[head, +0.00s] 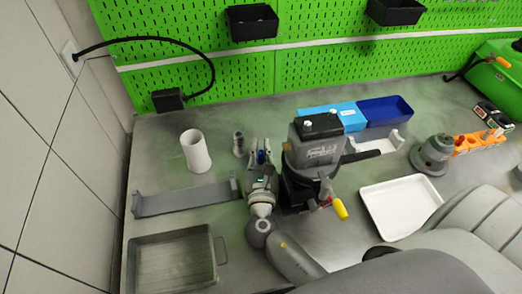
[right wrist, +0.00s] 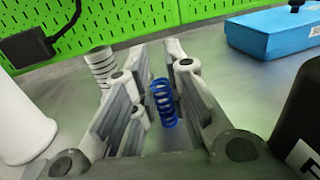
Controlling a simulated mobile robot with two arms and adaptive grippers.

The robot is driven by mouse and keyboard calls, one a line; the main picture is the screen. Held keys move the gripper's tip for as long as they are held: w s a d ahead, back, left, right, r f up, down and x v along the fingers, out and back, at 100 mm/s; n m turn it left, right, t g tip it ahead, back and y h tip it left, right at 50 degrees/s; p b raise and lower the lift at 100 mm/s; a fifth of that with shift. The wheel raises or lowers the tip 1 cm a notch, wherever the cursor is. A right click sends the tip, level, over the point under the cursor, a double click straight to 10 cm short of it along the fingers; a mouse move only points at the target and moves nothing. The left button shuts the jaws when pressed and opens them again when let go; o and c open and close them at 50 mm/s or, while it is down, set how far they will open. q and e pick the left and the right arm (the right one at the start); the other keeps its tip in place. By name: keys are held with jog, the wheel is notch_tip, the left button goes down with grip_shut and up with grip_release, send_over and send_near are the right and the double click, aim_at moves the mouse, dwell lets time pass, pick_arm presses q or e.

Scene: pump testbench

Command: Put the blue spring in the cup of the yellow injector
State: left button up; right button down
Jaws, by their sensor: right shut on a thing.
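The blue spring (right wrist: 164,102) stands upright between the fingers of my right gripper (right wrist: 150,95) in the right wrist view. In the head view my right gripper (head: 261,158) is shut on the blue spring (head: 261,156), left of the dark testbench unit. A part with a yellow end (head: 340,208) sticks out at the front of that unit; I cannot tell whether it is the yellow injector, and no cup shows on it. My left gripper is not in view.
A grey ribbed cylinder (head: 238,143) stands just beyond the gripper, with a white cylinder (head: 195,150) to its left. The dark unit (head: 315,150) is close on the right. A metal tray (head: 215,245) lies front left, a white tray (head: 398,178) right. Blue bins (head: 385,110) stand behind.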

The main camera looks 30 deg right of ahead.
jog(key=c, duration=1.9)
grip_release()
jog(key=shift+f, duration=0.15)
jog(key=o, duration=0.4)
jog(key=shift+o, duration=0.2)
